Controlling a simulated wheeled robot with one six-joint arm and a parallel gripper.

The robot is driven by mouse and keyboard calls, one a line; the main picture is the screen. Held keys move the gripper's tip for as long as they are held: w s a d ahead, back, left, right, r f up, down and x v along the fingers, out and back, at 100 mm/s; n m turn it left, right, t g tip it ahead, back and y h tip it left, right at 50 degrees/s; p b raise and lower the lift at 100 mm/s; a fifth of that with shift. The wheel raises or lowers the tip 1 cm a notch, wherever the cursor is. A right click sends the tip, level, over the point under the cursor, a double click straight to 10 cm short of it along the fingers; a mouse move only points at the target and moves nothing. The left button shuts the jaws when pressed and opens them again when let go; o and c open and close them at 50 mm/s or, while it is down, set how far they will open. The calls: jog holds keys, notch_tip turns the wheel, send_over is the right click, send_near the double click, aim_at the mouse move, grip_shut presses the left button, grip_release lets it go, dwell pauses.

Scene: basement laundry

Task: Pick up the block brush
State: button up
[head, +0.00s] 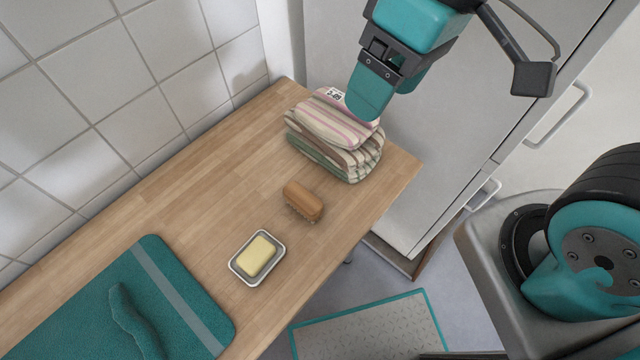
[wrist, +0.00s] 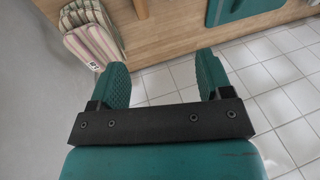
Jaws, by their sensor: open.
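The block brush (head: 303,200) has a rounded tan wooden back with bristles below. It lies on the wooden counter between the folded towels and the soap dish. In the wrist view, a brown piece that appears to be the brush (wrist: 141,7) is cut off by the top edge. My gripper (head: 390,92) has teal fingers and hangs above the towel stack, up and to the right of the brush in the head view. It is apart from the brush. In the wrist view its fingers (wrist: 162,66) are spread with nothing between them.
Folded striped towels (head: 335,140) are stacked beside the brush. A soap dish (head: 236,268) holds a yellow soap bar (head: 257,256). A teal towel (head: 180,290) lies at the lower left. A tall grey cabinet (head: 400,150) stands beyond the counter's end (head: 400,168). A mat (head: 370,330) lies on the floor.

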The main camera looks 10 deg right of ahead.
jog(key=w+a+f+h+b, duration=0.25)
jog(key=w+f+b, duration=0.25)
jog(key=f, duration=0.5)
jog(key=h+b, duration=0.1)
jog(key=b, duration=0.3)
send_over(302, 197)
notch_tip(302, 197, down, 10)
jog(key=f, duration=1.1)
jog(key=shift+w+d+f+b, duration=0.2)
jog(key=shift+w+d+b, duration=0.05)
jog(key=shift+w+b, duration=0.15)
jog(key=shift+s+a+f, duration=0.1)
jog(key=shift+s+f, duration=0.1)
jog(key=shift+f, duration=1.25)
jog(key=shift+s+a+f, duration=0.1)
jog(key=shift+s+f, duration=0.1)
jog(key=shift+f, duration=1.25)
jog(key=c, duration=1.1)
notch_tip(302, 197, up, 20)
jog(key=shift+r+p, duration=0.1)
jog(key=shift+p, duration=0.75)
